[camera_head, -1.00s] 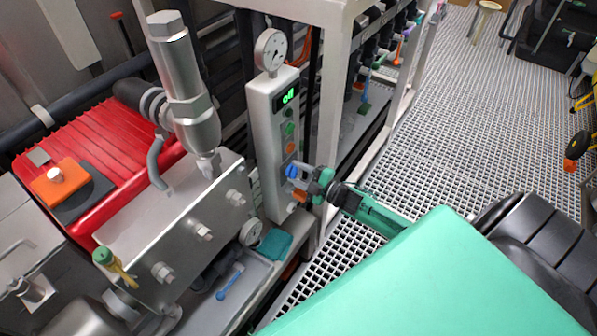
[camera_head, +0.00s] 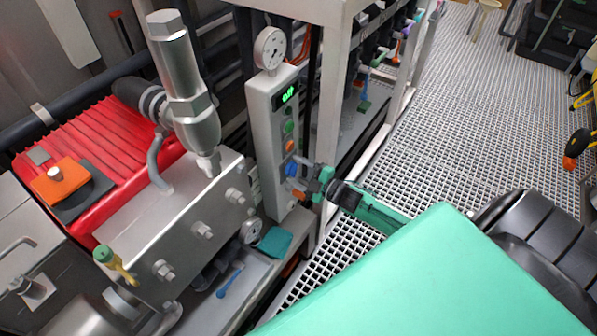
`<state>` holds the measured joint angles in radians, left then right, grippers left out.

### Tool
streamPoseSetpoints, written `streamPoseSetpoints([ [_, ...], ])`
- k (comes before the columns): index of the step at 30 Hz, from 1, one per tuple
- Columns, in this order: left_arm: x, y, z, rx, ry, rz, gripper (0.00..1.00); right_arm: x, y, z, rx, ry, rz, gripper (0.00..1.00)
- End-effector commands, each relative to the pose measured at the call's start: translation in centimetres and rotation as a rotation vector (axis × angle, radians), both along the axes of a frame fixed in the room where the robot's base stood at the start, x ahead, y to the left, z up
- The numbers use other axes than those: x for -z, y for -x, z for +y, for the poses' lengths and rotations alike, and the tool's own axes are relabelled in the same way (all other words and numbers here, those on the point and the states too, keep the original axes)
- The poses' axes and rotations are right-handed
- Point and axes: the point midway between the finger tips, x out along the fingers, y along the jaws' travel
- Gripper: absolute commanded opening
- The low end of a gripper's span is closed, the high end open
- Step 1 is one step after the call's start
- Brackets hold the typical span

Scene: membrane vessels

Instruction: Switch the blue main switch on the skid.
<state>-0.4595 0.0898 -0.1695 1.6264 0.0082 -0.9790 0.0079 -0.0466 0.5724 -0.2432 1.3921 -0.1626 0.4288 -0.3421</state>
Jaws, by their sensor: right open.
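The blue main switch (camera_head: 291,169) is a small blue knob low on the front of the grey control box (camera_head: 262,130). The box's green display (camera_head: 287,95) appears to read "off". My right gripper (camera_head: 298,175) is in front of the box at the switch's height, with its fingers beside the switch. It is open, and I cannot tell whether a fingertip touches the knob. An orange button (camera_head: 290,146) and green buttons (camera_head: 289,127) sit above the switch. My left gripper is not in view.
A round gauge (camera_head: 269,48) stands on top of the control box. A steel block (camera_head: 170,225) with bolts and a red ribbed motor (camera_head: 95,145) lie left of it. A pale frame post (camera_head: 332,110) stands close to the right. The grated floor (camera_head: 440,130) is open.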

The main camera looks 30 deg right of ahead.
Motion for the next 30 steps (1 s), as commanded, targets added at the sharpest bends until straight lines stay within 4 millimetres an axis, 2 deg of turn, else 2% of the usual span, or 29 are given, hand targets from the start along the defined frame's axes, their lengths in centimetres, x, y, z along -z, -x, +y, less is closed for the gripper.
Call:
streamPoseSetpoints([
  [5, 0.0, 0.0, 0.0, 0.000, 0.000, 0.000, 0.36, 0.0, 0.4, -0.2, 0.000, 0.001, 0.000, 0.64],
  [8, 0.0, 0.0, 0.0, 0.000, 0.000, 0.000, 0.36, 0.1, 1.4, -0.6, 0.000, 0.001, 0.001, 0.64],
  [24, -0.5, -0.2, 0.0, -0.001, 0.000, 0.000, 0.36, 0.1, 10.2, -4.2, -0.001, 0.001, 0.003, 0.64],
  [30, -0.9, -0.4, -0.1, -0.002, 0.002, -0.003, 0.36, 0.1, 12.2, -5.0, -0.001, 0.000, 0.001, 0.64],
])
